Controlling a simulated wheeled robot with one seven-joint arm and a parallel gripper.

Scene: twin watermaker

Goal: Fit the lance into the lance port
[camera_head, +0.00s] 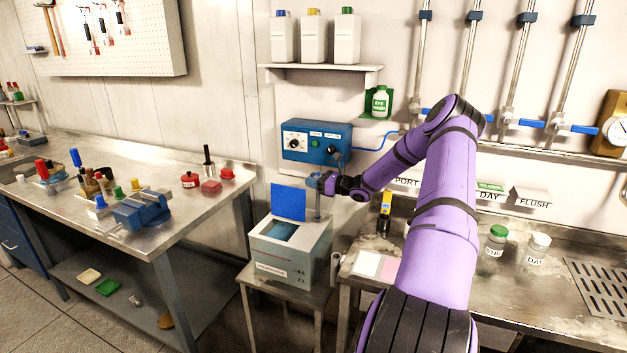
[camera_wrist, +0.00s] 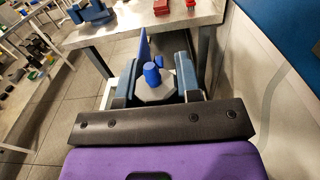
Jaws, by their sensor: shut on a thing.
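My gripper (camera_head: 318,182) is above the right rear part of a grey tank (camera_head: 290,247) in the head view. It is shut on the lance (camera_head: 317,206), an upright grey rod whose lower end reaches the tank top. In the wrist view a blue-capped piece (camera_wrist: 152,72) and a pale many-sided piece (camera_wrist: 156,92) show between the two fingers of my gripper (camera_wrist: 157,84). The lance port itself is not clearly visible, and I cannot tell whether the lance tip is inside it.
A blue lid (camera_head: 288,202) stands up at the tank's back. A blue control box (camera_head: 316,141) hangs on the wall behind. A steel bench (camera_head: 180,215) with a vise is at left; a counter (camera_head: 510,285) with jars is at right.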

